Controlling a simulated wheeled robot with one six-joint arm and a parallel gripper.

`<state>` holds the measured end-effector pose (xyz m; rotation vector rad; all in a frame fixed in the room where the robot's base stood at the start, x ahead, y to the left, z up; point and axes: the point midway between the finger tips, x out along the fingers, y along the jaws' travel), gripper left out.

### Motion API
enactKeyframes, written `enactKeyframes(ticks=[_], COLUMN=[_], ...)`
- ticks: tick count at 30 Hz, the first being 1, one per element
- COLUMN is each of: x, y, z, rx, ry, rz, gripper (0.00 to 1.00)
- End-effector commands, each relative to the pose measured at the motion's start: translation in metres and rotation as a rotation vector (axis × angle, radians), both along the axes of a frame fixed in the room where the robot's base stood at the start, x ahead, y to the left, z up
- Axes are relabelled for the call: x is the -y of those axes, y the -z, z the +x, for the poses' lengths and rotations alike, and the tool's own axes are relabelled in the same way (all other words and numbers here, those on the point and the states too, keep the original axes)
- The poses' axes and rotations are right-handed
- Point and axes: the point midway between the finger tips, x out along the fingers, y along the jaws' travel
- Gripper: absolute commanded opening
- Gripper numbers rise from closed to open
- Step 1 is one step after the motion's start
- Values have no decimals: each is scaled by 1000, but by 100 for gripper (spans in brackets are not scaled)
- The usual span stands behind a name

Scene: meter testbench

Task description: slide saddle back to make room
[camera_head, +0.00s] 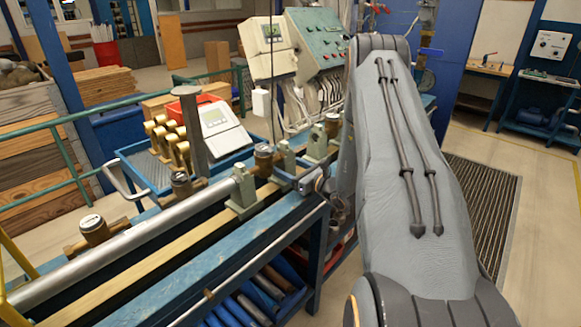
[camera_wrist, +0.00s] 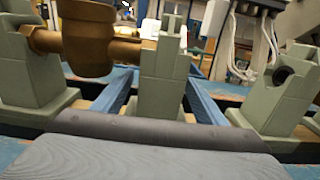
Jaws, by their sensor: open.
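Pale green saddles stand along the bench rail. In the head view one saddle (camera_head: 244,192) is at the end of the silver pipe, another (camera_head: 286,160) is just beyond a brass meter (camera_head: 264,157), and a third (camera_head: 318,142) is farther along. In the wrist view the brass meter (camera_wrist: 88,38) sits between the left saddle (camera_wrist: 28,75) and the middle saddle (camera_wrist: 163,70). The right saddle (camera_wrist: 288,92) stands apart, with a dark round hole.
A long silver pipe (camera_head: 140,245) runs along the blue bench (camera_head: 250,252), with more brass meters (camera_head: 94,228) on the line. A blue tray (camera_head: 146,178) behind holds brass fittings and a grey display unit (camera_head: 222,130). A control console (camera_head: 318,45) stands at the back. Open gap shows between middle and right saddles.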

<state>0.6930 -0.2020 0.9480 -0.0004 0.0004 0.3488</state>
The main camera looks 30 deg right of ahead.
Motion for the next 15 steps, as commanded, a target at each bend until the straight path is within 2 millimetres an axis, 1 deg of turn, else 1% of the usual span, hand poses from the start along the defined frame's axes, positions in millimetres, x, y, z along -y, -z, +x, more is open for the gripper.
enactKeyframes(ticks=[8,11,15], x=[0,0,0], y=[0,0,0], z=[1,1,1], rx=[0,0,0], ry=[1,1,1], rz=[0,0,0], gripper=[66,50,27])
